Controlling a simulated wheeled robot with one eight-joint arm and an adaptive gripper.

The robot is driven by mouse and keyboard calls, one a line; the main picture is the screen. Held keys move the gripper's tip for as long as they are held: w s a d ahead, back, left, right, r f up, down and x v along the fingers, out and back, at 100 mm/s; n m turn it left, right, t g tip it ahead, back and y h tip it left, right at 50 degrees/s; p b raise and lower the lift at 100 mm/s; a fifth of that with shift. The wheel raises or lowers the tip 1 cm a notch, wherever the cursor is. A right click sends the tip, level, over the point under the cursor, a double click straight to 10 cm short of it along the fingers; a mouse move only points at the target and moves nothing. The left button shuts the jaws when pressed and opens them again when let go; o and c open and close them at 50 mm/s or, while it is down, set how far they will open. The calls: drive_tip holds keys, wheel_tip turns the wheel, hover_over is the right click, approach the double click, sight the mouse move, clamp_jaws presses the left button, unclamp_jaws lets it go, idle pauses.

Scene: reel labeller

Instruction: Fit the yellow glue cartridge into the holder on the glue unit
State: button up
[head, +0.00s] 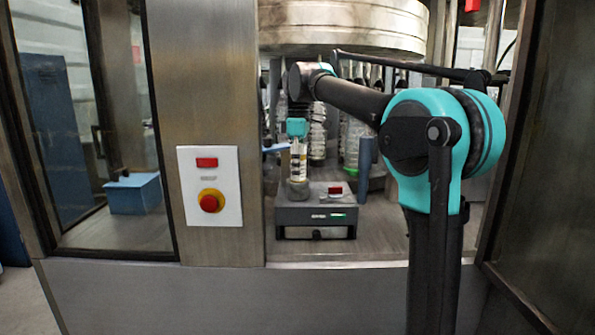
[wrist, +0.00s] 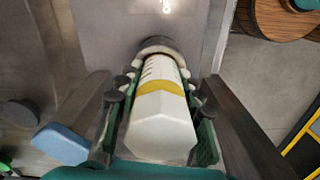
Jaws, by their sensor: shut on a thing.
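The glue cartridge (wrist: 162,125) is pale, nearly white, with a yellow band around it. It stands upright in the head view (head: 298,162), below my teal gripper (head: 297,137). In the wrist view my gripper (wrist: 158,84) is shut on it, one finger on each side. The holder (head: 297,189) is a grey round cup on top of the dark glue unit (head: 316,213). In the wrist view the holder's ring (wrist: 158,44) surrounds the cartridge's far end. The cartridge's lower end is hidden in or behind the ring; I cannot tell how deep it sits.
A steel pillar with a red stop button (head: 209,201) stands left of the glue unit. A blue-grey cylinder (head: 365,158) stands close to its right. Clear bottles (head: 318,135) hang behind, under a big steel drum (head: 342,27). A blue box (head: 133,194) lies behind the left glass.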

drive_tip(key=shift+f, duration=0.1)
drive_tip(key=shift+f, duration=0.2)
drive_tip(key=shift+w+a+r, duration=0.15)
drive_tip(key=shift+r, duration=0.15)
idle(0.4)
drive_tip(key=shift+f, duration=0.2)
drive_tip(key=shift+f, duration=0.15)
idle(0.3)
drive_tip(key=shift+s+r, duration=0.2)
drive_tip(key=shift+r, duration=0.15)
drive_tip(key=shift+f, duration=0.15)
